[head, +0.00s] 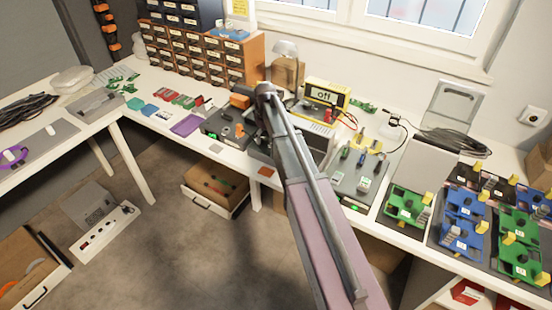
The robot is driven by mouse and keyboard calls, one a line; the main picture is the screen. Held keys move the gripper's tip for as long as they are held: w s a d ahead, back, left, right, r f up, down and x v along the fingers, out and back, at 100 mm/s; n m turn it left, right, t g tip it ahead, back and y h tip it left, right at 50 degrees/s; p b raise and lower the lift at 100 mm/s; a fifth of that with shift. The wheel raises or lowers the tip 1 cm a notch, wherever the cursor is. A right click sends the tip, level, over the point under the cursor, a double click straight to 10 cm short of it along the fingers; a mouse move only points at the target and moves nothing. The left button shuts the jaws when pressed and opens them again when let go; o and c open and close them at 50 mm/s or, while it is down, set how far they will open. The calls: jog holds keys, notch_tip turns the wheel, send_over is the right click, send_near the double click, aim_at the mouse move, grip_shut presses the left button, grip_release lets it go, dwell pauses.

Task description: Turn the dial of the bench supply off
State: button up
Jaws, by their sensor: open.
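A yellow-cased instrument (326,94) stands at the back of the bench, right of my arm's end. Its pale display has dark characters that look like "off". It appears to be the bench supply, but I cannot make out its dial; my arm may hide part of its front. A dark box (213,127) with green and orange parts sits left of my arm. My gripper (264,92) is at the far end of my arm, left of the yellow instrument and apparently apart from it. Its jaws are open; the fingers are small and hard to make out.
Drawer cabinets (206,58) and a small lamp (285,48) stand at the back. Red and black leads lie beside the yellow instrument. An open drawer (214,188) juts out below. The floor (190,255) in front is partly clear.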

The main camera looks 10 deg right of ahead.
aim_at(267, 139)
jog(key=shift+m, duration=0.3)
jog(key=m, duration=0.3)
jog(key=shift+m, duration=0.3)
jog(key=m, duration=0.4)
jog(key=shift+m+t, duration=0.3)
jog(key=m, duration=0.4)
jog(key=shift+s, duration=0.1)
jog(key=m, duration=0.4)
jog(key=shift+d+m, duration=0.1)
jog(key=shift+m, duration=0.3)
jog(key=shift+r+p, duration=0.4)
notch_tip(267, 139, up, 14)
jog(key=f+p, duration=0.1)
jog(key=p, duration=1.3)
jog(key=s+f+n+b, duration=0.3)
jog(key=s+n+b, duration=0.1)
jog(key=s, duration=0.9)
jog(key=s+f+n+b, duration=0.4)
jog(key=s+n, duration=0.3)
jog(key=s, duration=0.6)
jog(key=shift+s+f+h, duration=0.2)
jog(key=shift+h, duration=0.1)
